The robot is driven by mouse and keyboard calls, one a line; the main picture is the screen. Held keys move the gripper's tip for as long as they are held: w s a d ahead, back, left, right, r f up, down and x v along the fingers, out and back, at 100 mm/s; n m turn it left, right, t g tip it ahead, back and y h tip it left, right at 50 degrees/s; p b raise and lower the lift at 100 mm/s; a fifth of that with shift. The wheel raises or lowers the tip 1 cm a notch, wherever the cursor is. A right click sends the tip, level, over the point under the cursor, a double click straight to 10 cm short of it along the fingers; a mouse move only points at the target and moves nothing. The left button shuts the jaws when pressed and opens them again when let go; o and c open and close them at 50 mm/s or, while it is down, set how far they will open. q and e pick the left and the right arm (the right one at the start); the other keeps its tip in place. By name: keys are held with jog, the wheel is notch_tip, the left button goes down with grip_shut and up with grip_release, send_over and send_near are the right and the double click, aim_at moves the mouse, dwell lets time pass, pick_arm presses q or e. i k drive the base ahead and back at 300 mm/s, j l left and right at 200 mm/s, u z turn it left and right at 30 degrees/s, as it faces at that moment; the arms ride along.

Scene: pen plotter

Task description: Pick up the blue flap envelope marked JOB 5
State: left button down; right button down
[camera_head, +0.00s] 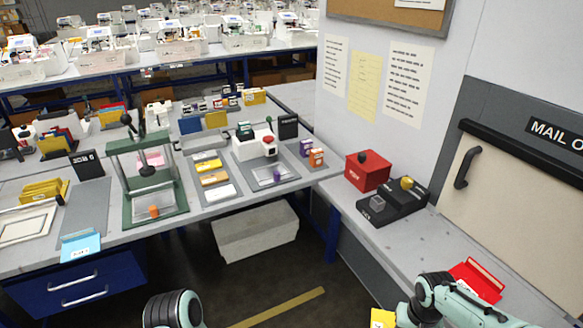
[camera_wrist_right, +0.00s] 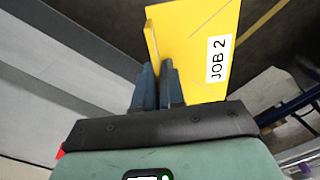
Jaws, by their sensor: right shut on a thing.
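The blue envelope (camera_head: 81,245) lies at the front edge of the left table, above the blue drawers. It has a white label, too small to read. My right gripper (camera_wrist_right: 157,75) is shut on the edge of a yellow envelope (camera_wrist_right: 195,45) marked JOB 2. The yellow envelope also shows at the bottom of the head view (camera_head: 382,318), far to the right of the blue one. My left arm shows only as a rounded link at the bottom of the head view; its gripper is out of frame.
A green press (camera_head: 148,180) stands right of the blue envelope, and a yellow rack (camera_head: 45,190) stands behind it to the left. A red envelope (camera_head: 477,280) lies on the right counter near my right arm. A red box (camera_head: 367,171) stands farther back there.

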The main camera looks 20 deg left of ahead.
aim_at(85, 243)
jog(key=i+j+u, duration=0.1)
jog(key=u, duration=1.4)
jog(key=i+u, duration=0.2)
jog(key=u, duration=0.2)
jog(key=i+l+u, duration=0.1)
jog(key=u, duration=0.3)
jog(key=i+l+u, duration=0.15)
jog(key=u, duration=0.25)
jog(key=i+l+u, duration=0.15)
jog(key=i+l, duration=0.2)
jog(key=i+l+u, duration=0.2)
jog(key=l, duration=0.3)
jog(key=i, duration=0.1)
